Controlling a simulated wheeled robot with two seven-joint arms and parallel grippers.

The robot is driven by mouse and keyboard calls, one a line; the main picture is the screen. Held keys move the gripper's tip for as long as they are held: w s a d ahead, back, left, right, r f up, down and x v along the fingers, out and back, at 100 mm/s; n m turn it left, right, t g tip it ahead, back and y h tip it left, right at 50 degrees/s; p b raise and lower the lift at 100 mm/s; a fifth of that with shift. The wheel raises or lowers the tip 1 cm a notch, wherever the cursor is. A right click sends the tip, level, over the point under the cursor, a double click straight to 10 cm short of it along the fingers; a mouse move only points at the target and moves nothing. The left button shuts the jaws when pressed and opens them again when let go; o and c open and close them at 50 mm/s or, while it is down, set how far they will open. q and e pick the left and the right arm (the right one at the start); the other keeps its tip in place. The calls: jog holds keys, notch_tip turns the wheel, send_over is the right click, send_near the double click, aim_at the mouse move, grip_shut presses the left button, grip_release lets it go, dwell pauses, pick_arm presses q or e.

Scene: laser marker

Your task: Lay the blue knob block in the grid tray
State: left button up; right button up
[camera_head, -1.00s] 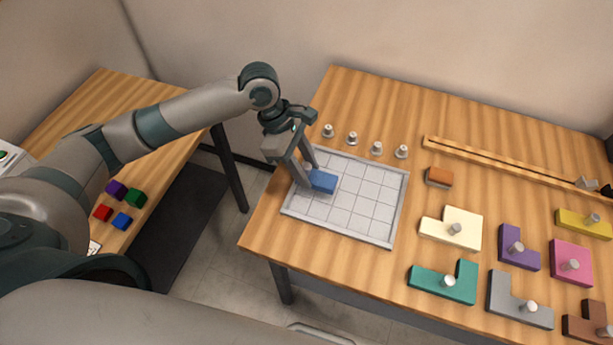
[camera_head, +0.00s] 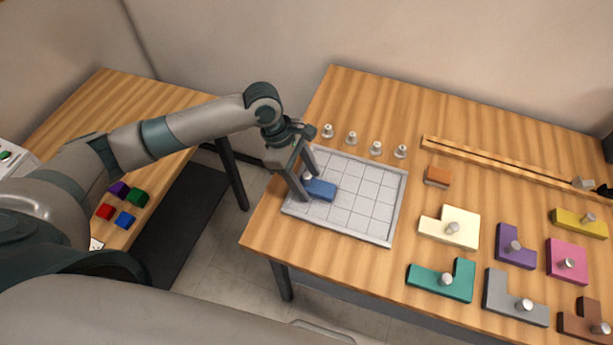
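The blue knob block (camera_head: 322,190) lies in the left part of the white grid tray (camera_head: 370,215), near its left rim. Its knob (camera_head: 308,177) shows between the fingers of my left gripper (camera_head: 306,184). The fingers stand apart on either side of the knob, and the gripper points down over the block's left end. Whether a finger touches the block is too small to tell. The rest of the tray's cells are empty. My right gripper is not in view.
Several knob blocks lie right of the tray, including a cream one (camera_head: 450,228), a teal one (camera_head: 443,281) and a purple one (camera_head: 515,247). Several loose white knobs (camera_head: 352,138) stand behind the tray. An orange-brown block (camera_head: 437,177) and a wooden rail (camera_head: 500,165) lie beyond.

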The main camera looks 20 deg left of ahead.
pick_arm(q)
jog(key=shift+r, duration=0.15)
jog(key=shift+a+r, duration=0.15)
jog(key=shift+r, duration=0.15)
jog(key=b+v, duration=0.3)
jog(key=v, duration=0.8)
jog(key=shift+r, duration=0.15)
jog(key=shift+a, duration=0.1)
